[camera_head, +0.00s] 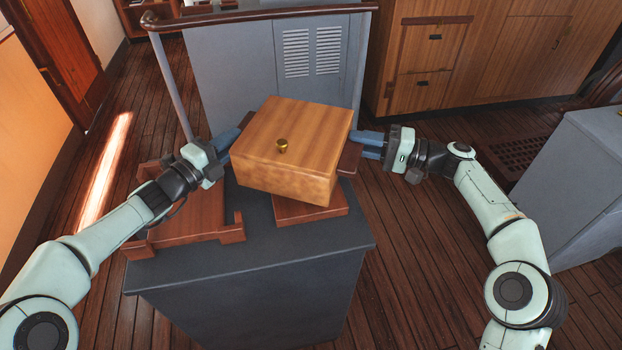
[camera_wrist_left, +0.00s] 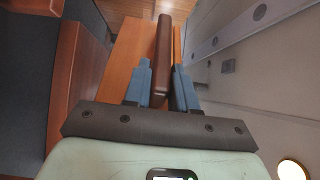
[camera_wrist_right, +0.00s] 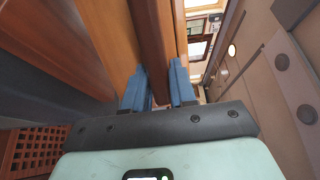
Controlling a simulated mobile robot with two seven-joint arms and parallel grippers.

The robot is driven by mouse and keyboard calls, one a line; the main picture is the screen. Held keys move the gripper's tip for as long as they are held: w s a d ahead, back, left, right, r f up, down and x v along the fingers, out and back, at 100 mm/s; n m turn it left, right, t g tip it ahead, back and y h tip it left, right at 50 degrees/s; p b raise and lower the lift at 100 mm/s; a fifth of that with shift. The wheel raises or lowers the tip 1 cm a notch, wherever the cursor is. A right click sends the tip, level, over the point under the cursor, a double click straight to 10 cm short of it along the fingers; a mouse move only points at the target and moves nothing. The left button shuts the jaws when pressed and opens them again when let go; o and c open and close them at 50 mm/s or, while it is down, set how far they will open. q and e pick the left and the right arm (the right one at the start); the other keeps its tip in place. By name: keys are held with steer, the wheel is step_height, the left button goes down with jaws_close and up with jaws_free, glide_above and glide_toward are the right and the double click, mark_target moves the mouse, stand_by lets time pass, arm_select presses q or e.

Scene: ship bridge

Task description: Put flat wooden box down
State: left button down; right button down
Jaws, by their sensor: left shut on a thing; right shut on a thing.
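The flat wooden box (camera_head: 295,130), light brown with a small brass knob, is over the dark grey cabinet top (camera_head: 260,238), turned slightly. My left gripper (camera_head: 228,140) is shut on the dark handle strip at its left side; this handle (camera_wrist_left: 162,55) shows between the blue fingers in the left wrist view. My right gripper (camera_head: 368,144) is shut on the handle at its right side, and this handle (camera_wrist_right: 156,35) shows in the right wrist view. A reddish wooden slab (camera_head: 312,208) lies partly under the box. I cannot tell whether box and slab touch.
A reddish wooden tray-like stand (camera_head: 195,222) with raised corners fills the left of the cabinet top. The front strip of the top is bare. A rail (camera_head: 260,14) and grey panel (camera_head: 255,65) stand behind. Another grey cabinet (camera_head: 570,185) stands at right.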

arm_select(q)
steer(key=shift+w+d+r, duration=0.1)
steer(key=shift+w+d, duration=0.1)
steer(key=shift+d, duration=0.4)
arm_select(e)
steer(key=shift+s+d+r+t, duration=0.1)
steer(key=shift+s+d+t, duration=0.15)
steer(key=shift+d, duration=0.5)
steer(key=shift+w, duration=0.1)
